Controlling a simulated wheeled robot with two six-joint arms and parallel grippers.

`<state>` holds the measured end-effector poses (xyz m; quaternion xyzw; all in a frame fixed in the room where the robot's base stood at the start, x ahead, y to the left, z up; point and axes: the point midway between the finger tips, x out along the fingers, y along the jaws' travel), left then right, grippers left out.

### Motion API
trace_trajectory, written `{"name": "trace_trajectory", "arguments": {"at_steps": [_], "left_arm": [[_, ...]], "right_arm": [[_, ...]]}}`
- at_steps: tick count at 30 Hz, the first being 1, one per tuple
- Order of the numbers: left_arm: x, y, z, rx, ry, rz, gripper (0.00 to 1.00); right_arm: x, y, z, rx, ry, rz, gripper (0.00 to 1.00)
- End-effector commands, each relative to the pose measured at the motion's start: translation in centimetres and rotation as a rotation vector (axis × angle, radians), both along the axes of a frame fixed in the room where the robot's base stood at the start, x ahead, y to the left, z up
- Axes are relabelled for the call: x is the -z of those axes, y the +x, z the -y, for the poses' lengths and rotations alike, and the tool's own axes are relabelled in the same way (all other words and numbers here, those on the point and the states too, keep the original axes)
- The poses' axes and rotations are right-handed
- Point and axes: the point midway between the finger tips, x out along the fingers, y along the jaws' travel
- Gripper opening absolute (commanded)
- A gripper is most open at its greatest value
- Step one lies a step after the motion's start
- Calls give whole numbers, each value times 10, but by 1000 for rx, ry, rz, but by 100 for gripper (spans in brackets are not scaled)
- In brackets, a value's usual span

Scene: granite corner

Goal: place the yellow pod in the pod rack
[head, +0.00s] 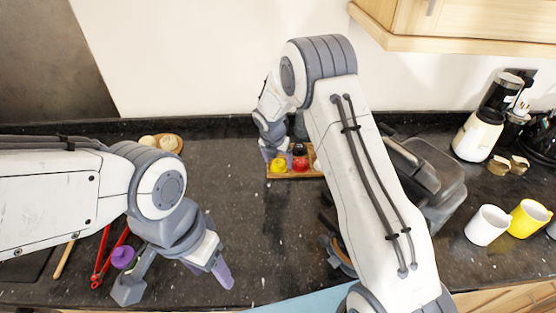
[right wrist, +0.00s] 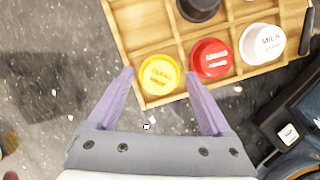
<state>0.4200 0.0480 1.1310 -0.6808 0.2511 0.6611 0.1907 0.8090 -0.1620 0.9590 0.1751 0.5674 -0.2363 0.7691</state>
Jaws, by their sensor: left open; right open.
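The yellow pod (head: 277,165) sits in the front left compartment of the wooden pod rack (head: 312,153). In the right wrist view the yellow pod (right wrist: 158,76) lies within the rack (right wrist: 148,40), label facing up. My right gripper (head: 279,157) is at the rack's left end. In the right wrist view its purple fingers (right wrist: 159,75) are open, with tips on either side of the yellow pod's near part; whether they touch it is unclear. My left gripper (head: 178,286) is open and empty over the front left of the counter.
A red pod (right wrist: 210,58), a white pod (right wrist: 262,43) and a dark pod (right wrist: 198,6) are in the rack. A dark appliance (head: 435,175) stands right, partly behind my right arm. Red tongs (head: 107,260) and a purple round object (head: 122,257) are near my left gripper. The middle counter is clear.

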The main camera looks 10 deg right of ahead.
Motion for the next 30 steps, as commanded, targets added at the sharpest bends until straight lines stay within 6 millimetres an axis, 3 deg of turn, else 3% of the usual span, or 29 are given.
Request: {"name": "trace_trajectory", "arguments": {"at_steps": [7, 21, 30], "left_arm": [[2, 0, 0, 0, 0, 0, 60], [12, 0, 0, 1, 0, 0, 60], [13, 0, 0, 1, 0, 0, 60]], "right_arm": [[-18, -2, -3, 0, 0, 5, 83], [-104, -25, -18, -1, 1, 4, 83], [-119, -32, -22, 13, 7, 1, 83]]}}
